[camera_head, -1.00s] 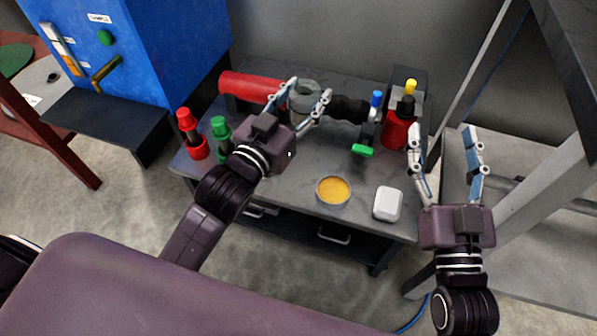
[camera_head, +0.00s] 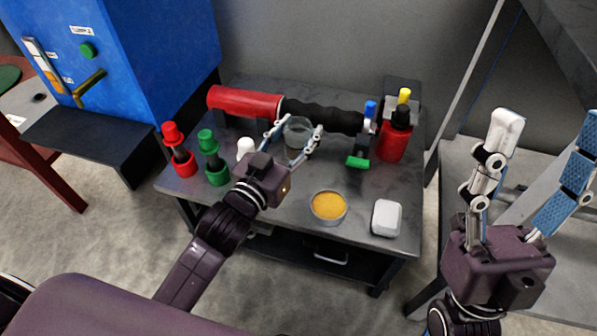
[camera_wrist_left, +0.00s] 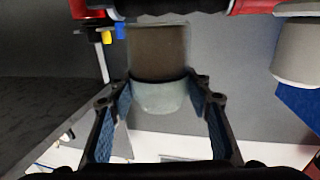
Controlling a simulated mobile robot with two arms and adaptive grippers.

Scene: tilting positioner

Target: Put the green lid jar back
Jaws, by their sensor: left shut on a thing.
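The jar (camera_head: 297,136) is pale grey-green and round in the head view. In the left wrist view it has a brown body and a pale green lid (camera_wrist_left: 160,97). My left gripper (camera_head: 297,129) is shut on the jar, with one finger on each side, over the grey work table (camera_head: 285,190). Whether its base touches the table I cannot tell. My right gripper (camera_head: 548,128) is open and empty at the right, beyond the table's right edge.
Red (camera_head: 179,150) and green (camera_head: 212,158) bottles and a white-topped item (camera_head: 245,147) stand left. A red-and-black torch (camera_head: 245,102) lies behind the jar. An orange-filled tin (camera_head: 328,206), white box (camera_head: 386,217) and red bottle (camera_head: 394,142) are right. A blue cabinet (camera_head: 165,60) stands left.

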